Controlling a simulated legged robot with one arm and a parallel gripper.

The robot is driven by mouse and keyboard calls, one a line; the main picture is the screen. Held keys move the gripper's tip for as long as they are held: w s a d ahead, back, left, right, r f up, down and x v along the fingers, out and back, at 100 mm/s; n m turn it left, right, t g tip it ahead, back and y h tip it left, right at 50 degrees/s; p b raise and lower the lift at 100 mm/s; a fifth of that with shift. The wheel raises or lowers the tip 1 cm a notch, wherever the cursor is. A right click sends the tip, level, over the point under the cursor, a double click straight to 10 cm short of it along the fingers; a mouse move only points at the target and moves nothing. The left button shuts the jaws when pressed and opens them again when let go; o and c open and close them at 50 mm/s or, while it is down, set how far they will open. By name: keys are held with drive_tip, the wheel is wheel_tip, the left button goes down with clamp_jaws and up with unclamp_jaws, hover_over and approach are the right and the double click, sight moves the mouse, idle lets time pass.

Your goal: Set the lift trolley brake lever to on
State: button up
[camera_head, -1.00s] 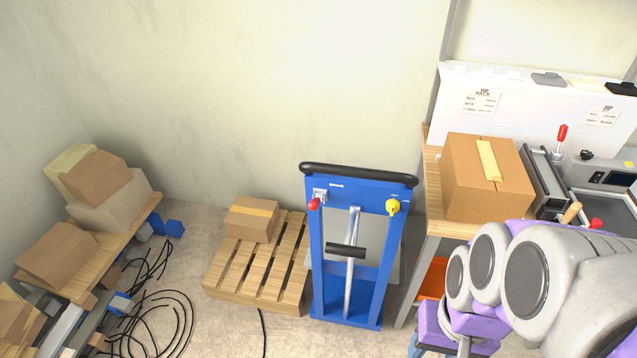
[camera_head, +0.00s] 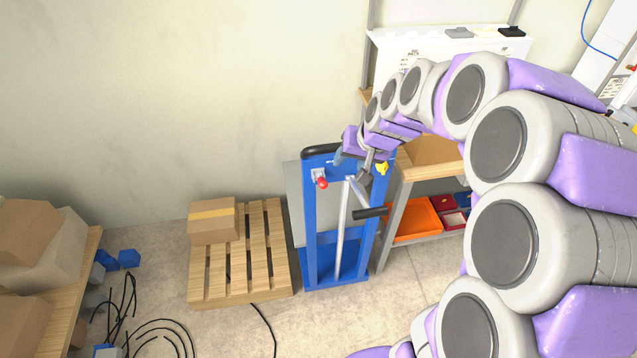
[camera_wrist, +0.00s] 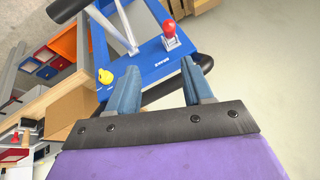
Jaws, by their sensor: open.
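The blue lift trolley (camera_head: 309,240) stands upright against the wall with a black push bar on top. A red-knobbed lever (camera_head: 322,182) on a small light plate sits at its upper left; it also shows in the wrist view (camera_wrist: 168,30). A yellow knob (camera_head: 382,168) is at the upper right, and in the wrist view (camera_wrist: 105,76) it lies left of the red one. Which knob is the brake is not labelled legibly. My gripper (camera_wrist: 162,80) is open and empty over the top of the trolley, its fingers near the black bar (camera_wrist: 175,75), apart from the red knob.
A wooden pallet (camera_head: 268,270) with a cardboard box (camera_head: 214,220) stands left of the trolley. A black pedal-like handle (camera_head: 370,213) sticks out of the trolley's front. Cables lie on the floor at left.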

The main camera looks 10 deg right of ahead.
drive_tip(key=b, duration=0.2)
approach(325, 181)
drive_tip(key=w+a+f, duration=0.2)
drive_tip(key=a+f, duration=0.1)
drive_tip(key=f, duration=0.2)
drive_tip(key=shift+d+b+x, duration=0.15)
drive_tip(key=shift+x, duration=1.25)
drive_tip(key=shift+d+b+x, duration=0.1)
drive_tip(key=shift+b+x, duration=0.05)
drive_tip(key=shift+x, duration=1.3)
drive_tip(key=shift+d, duration=0.9)
drive_tip(key=c, duration=0.5)
drive_tip(key=shift+a, duration=0.3)
clamp_jaws()
